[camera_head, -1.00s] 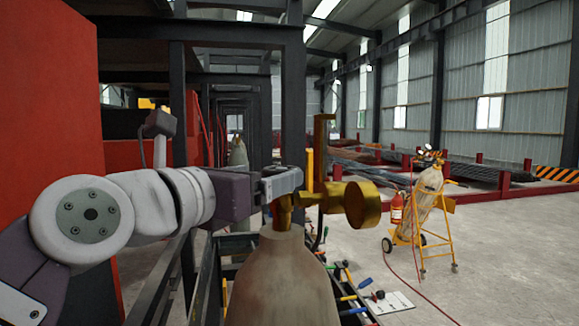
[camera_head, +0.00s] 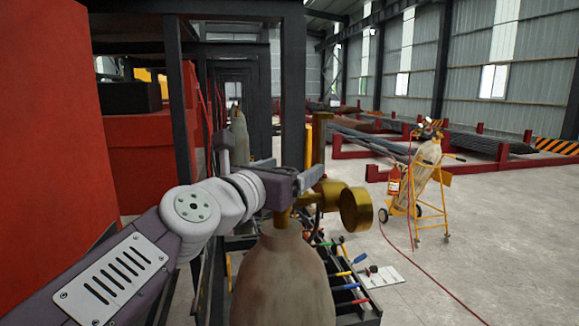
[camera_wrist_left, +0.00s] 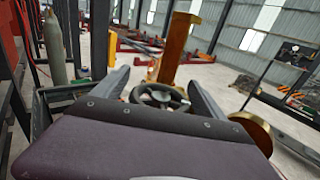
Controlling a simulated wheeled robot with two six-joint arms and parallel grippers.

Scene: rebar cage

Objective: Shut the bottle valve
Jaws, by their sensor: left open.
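The gas bottle (camera_head: 283,280) stands upright in the middle of the head view, pale and rust-stained. Its brass valve (camera_head: 330,192) sits on its neck, with a round brass end (camera_head: 356,209) to the right. My left gripper (camera_head: 308,182) is at the valve's top, reaching in from the left. In the left wrist view, a dark spoked handwheel (camera_wrist_left: 160,95) lies between the two open fingers of the left gripper (camera_wrist_left: 160,88). I cannot tell whether either finger touches it. The gripper hides the handwheel in the head view. My right gripper is out of view.
An open tray of tools (camera_head: 350,290) lies behind the bottle at right. A yellow trolley (camera_head: 432,207) with another bottle stands farther right, its red hose on the floor. A red block (camera_head: 45,130) fills the left. Dark steel posts (camera_head: 292,90) rise behind.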

